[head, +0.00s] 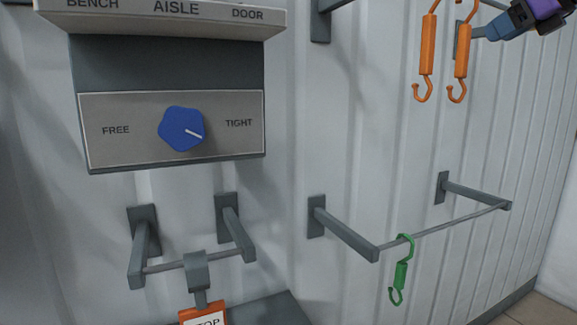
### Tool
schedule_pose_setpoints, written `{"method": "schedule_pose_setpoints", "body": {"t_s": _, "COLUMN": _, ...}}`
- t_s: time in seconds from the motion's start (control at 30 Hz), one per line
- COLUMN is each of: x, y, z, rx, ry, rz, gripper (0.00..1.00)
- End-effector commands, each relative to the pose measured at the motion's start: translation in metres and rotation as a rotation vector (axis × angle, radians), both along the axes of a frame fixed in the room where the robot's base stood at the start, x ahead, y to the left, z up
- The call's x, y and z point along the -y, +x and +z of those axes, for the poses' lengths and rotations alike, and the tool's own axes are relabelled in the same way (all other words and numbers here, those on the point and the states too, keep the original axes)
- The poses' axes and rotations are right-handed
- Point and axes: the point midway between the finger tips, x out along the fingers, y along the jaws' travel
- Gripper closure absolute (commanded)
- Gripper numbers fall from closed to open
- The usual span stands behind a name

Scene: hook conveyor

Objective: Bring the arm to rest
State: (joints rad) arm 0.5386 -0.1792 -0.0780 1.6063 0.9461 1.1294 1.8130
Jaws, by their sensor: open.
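My gripper (512,24) shows at the top right corner, partly cut off by the frame edge. It has dark and purple parts and a blue end pointing left, beside the upper rack's far bracket. It is open. I see nothing held in it. I cannot tell whether it touches the bracket. Two orange hooks hang just left of it, a left one (428,45) and a right one (462,52); their tops are near or past the top edge.
A green hook (400,274) hangs on the lower right rail (445,225). A panel (110,150) carries a blue knob (181,129) with its pointer toward TIGHT. Below is a small rack (145,245) with a clip and an orange STOP tag (190,316). The ribbed wall stands behind.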

Motion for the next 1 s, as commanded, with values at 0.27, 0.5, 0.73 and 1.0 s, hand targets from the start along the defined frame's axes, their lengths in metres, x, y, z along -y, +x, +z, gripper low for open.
{"method": "schedule_pose_setpoints", "body": {"t_s": 0.27, "x": -0.088, "y": -0.060, "z": -0.096, "rx": -0.010, "ry": -0.627, "rz": 0.430, "gripper": 0.47}}
{"method": "schedule_pose_setpoints", "body": {"t_s": 0.5, "x": -0.137, "y": -0.130, "z": -0.185, "rx": 0.043, "ry": -1.173, "rz": 0.930, "gripper": 0.47}}
{"method": "schedule_pose_setpoints", "body": {"t_s": 0.73, "x": -0.159, "y": -0.197, "z": -0.266, "rx": 0.155, "ry": -1.635, "rz": 1.466, "gripper": 0.47}}
{"method": "schedule_pose_setpoints", "body": {"t_s": 1.0, "x": -0.161, "y": -0.236, "z": -0.316, "rx": 0.263, "ry": -1.904, "rz": 1.848, "gripper": 0.47}}
